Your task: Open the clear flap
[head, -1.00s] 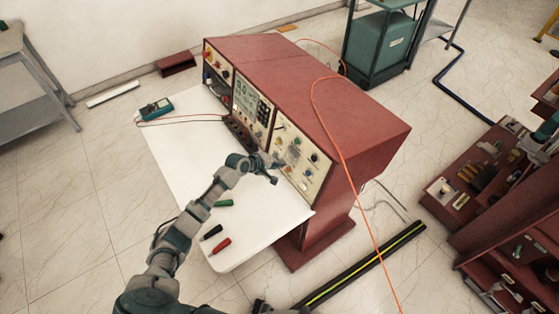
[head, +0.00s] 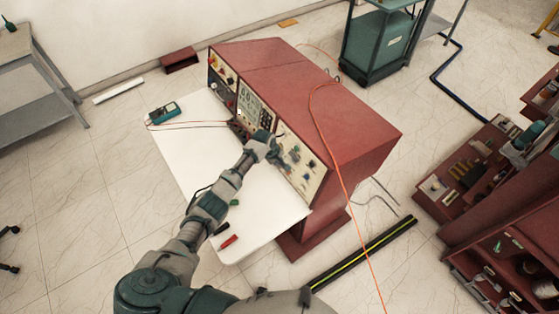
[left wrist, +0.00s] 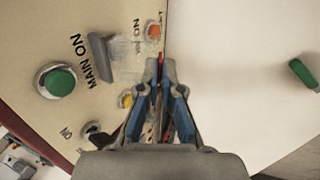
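The red console (head: 330,110) has a cream front panel (head: 300,168) with buttons and knobs. My left gripper (head: 276,152) is in front of this panel in the head view. In the left wrist view its two blue-padded fingers (left wrist: 161,72) converge with their tips almost together, and I see nothing held. Beside them are a green button (left wrist: 58,82), an orange button (left wrist: 153,30) and a yellow button (left wrist: 127,100). A grey, slab-like piece (left wrist: 100,58) stands out by the "MAIN ON" label; I cannot tell whether it is the clear flap. Contact with the panel cannot be told. My right gripper is not in view.
A white tabletop (head: 190,150) extends from the console front. A blue-green meter (head: 163,112) with leads and red (head: 228,242) and green plugs lie on it. An orange cable (head: 345,170) runs over the console. A red cabinet (head: 490,240) stands at right.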

